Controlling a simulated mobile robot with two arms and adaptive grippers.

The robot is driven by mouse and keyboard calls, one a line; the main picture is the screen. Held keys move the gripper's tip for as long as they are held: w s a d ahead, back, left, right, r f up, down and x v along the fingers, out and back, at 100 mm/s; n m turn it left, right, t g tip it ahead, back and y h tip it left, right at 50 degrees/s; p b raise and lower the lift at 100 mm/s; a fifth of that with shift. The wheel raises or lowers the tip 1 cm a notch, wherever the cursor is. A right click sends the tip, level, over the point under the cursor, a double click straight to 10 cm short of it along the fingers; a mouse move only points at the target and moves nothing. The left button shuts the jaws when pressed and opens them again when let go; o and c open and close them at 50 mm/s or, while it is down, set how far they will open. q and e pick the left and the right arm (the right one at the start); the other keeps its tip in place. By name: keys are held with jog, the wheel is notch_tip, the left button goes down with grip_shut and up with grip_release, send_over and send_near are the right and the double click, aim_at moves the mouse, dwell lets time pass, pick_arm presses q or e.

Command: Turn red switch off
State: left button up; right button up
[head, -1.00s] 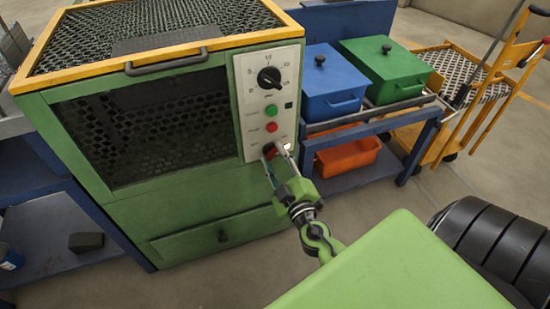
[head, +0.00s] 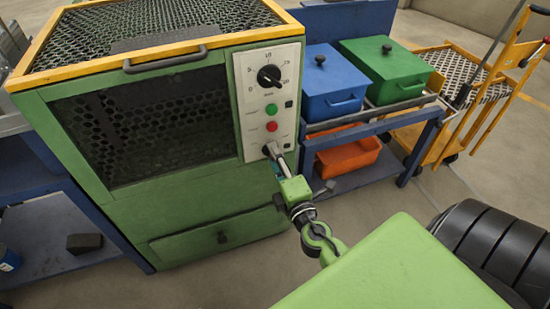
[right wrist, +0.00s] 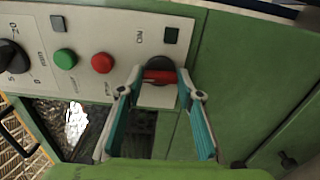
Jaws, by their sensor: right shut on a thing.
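The red switch (right wrist: 160,76) is a red handle on a dark round base at the lower end of the furnace's grey control panel (head: 285,80). In the right wrist view the red handle lies across the picture. My right gripper (right wrist: 161,80) has its two fingertips on either side of the handle and is shut on it. In the head view my right gripper (head: 271,150) reaches the bottom of the panel and hides most of the switch. The label "ON" shows beside the switch in the right wrist view. My left gripper is not in view.
Above the switch sit a red button (head: 272,127), a green button (head: 271,109) and a black dial (head: 269,76). A blue box (head: 335,85) and a green box (head: 385,68) stand on a blue cart to the right. Open floor lies in front of the furnace.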

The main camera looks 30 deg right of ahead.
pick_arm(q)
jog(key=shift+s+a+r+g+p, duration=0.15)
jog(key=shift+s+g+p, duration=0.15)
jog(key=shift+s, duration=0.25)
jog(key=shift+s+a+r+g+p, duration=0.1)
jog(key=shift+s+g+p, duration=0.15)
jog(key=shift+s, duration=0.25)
pick_arm(e)
jog(key=shift+f+n, duration=0.1)
jog(key=shift+n, duration=4.1)
jog(key=o, duration=1.1)
jog(key=shift+s, duration=0.1)
jog(key=v, duration=1.2)
